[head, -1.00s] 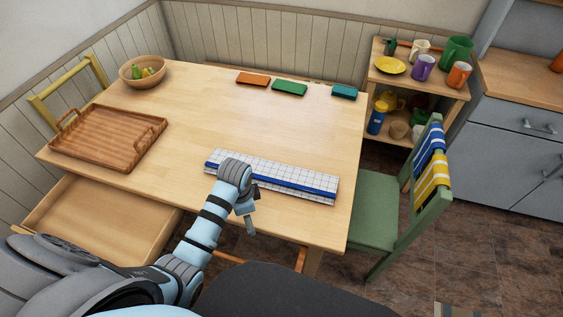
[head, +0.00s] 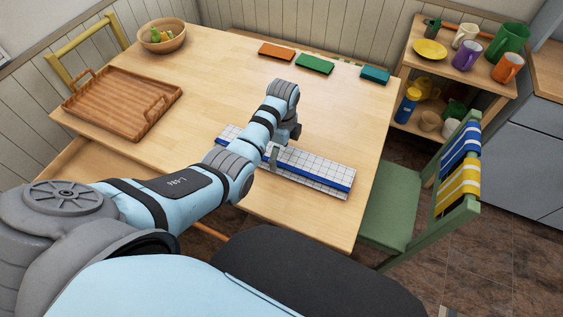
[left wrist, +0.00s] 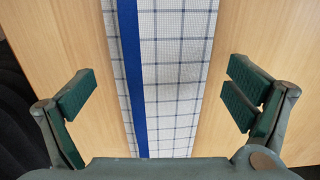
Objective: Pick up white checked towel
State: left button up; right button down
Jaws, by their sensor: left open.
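The white checked towel (head: 312,174) lies flat and folded into a long strip on the wooden table, with a blue stripe along it. My left arm reaches over the towel in the head view and hides part of it. My left gripper (head: 284,144) is above the towel, with one finger showing against it. In the left wrist view, the towel (left wrist: 172,75) runs between the two spread fingers of my left gripper (left wrist: 160,100). The gripper is open and empty, with bare table on both sides of the towel. My right gripper is not in view.
A green chair (head: 392,208) with striped towels stands at the right. The table's middle is clear.

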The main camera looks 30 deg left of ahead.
pick_arm(q)
notch_tip(320, 180, down, 3)
jog(key=shift+s+a+r+b, duration=0.1)
jog(key=shift+r+b, duration=0.05)
jog(key=shift+b, duration=0.2)
jog(key=shift+s+r, duration=0.1)
jog(key=c, duration=1.3)
